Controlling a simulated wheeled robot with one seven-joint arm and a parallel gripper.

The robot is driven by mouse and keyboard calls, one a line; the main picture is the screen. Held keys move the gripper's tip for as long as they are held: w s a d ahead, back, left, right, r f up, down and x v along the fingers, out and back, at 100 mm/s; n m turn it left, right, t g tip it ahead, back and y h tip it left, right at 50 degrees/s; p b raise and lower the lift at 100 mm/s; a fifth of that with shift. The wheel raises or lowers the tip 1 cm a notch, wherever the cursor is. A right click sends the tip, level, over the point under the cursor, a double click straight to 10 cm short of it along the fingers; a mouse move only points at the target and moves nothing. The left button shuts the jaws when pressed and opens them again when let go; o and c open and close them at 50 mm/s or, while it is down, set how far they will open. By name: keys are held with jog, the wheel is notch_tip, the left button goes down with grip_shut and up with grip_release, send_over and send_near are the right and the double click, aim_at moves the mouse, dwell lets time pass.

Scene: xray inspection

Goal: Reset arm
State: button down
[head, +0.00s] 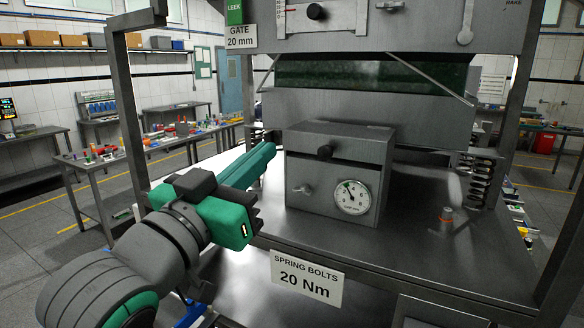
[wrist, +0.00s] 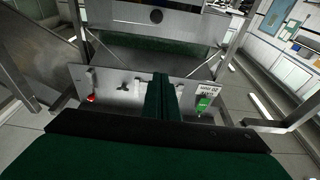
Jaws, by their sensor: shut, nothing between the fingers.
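My arm reaches in from the lower left of the head view. My gripper (head: 262,155) has long green fingers that lie together and point up and to the right, above the metal bench and left of the grey box with the dial. In the wrist view the fingers (wrist: 160,80) are side by side with nothing between them. They point toward a metal panel (wrist: 128,88) with small fittings on it. I cannot tell whether the fingertips touch anything; they look free.
The grey box (head: 310,185) with a knob and dial (head: 352,198) stands on the bench (head: 440,265). A spring bolt stack (head: 477,180) is at the right. A post (head: 130,120) rises behind my arm. A "20 Nm" sign (head: 306,279) hangs in front. Side tables hold many small items.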

jog(key=w+a+f+n+t+y, duration=0.15)
jog(key=f+n+y, duration=0.3)
jog(key=f, duration=1.15)
jog(key=w+a+f+n+t+y, duration=0.1)
jog(key=w+f+n+y, duration=0.35)
jog(key=f, duration=1.05)
jog(key=s+d+f+n+g+y, duration=0.1)
jog(key=s+f, duration=0.4)
jog(key=f, duration=0.3)
jog(key=s+d+f+n+g, duration=0.1)
jog(key=s+d+f, duration=0.1)
jog(key=s+f, duration=0.55)
jog(key=s+d+f+m+g, duration=0.1)
jog(key=s+f, duration=0.3)
jog(key=s, duration=0.5)
jog(key=s+d+f+m+g, duration=0.1)
jog(key=s+d+f+m, duration=0.1)
jog(key=s+f, duration=0.3)
jog(key=s+d+f+m+g, duration=0.1)
jog(key=s+f, duration=0.3)
jog(key=s, duration=0.9)
jog(key=shift+s+d+f+m+h, duration=0.2)
jog(key=shift+s+f+m+h, duration=0.15)
jog(key=shift+m, duration=0.45)
jog(key=shift+g, duration=0.25)
